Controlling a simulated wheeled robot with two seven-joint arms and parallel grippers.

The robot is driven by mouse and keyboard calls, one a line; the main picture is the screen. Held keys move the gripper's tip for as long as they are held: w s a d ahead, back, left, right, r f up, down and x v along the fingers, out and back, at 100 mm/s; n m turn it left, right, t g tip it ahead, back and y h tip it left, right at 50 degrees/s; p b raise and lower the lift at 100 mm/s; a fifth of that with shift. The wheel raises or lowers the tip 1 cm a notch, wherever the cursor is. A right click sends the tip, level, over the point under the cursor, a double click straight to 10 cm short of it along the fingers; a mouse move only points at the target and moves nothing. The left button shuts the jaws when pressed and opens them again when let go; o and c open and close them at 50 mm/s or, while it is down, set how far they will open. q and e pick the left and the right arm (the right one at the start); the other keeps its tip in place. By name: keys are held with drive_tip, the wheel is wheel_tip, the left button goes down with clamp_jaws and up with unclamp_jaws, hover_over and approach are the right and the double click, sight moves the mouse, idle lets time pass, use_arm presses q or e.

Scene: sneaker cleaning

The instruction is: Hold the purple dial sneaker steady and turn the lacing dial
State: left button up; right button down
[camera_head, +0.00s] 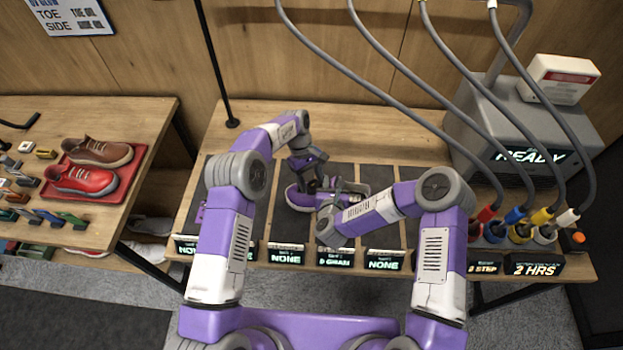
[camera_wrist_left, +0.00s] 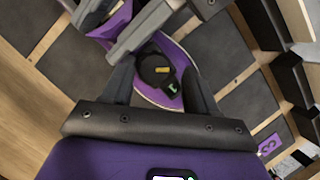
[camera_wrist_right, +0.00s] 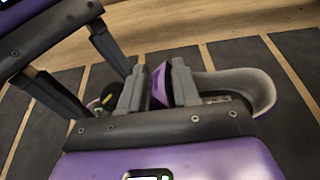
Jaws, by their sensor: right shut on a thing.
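The purple sneaker (camera_head: 296,197) lies on a dark mat, its toe to the left in the head view. Its grey-lined heel collar (camera_wrist_right: 252,84) shows in the right wrist view. The round black lacing dial (camera_wrist_left: 157,70), with a yellow mark, sits on the shoe. My left gripper (camera_wrist_left: 158,72) is open from above, one finger on each side of the dial, with gaps visible. My right gripper (camera_wrist_right: 158,88) is shut on a purple upper part of the sneaker, beside the collar. In the head view my arms hide much of the shoe.
Dark mats with small label displays (camera_head: 285,254) line the bench front. A grey machine (camera_head: 520,135) with hoses and coloured nozzles stands at the right. A side table at the left holds a red tray (camera_head: 125,178) with shoes. The bench back is clear.

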use_arm(q)
drive_tip(key=shift+w+d, duration=0.15)
drive_tip(key=shift+d, duration=0.05)
drive_tip(key=shift+r, duration=0.1)
drive_tip(key=shift+w+r, duration=0.15)
drive_tip(key=shift+r, duration=0.1)
drive_tip(key=v, duration=0.7)
drive_tip(key=shift+a, duration=0.25)
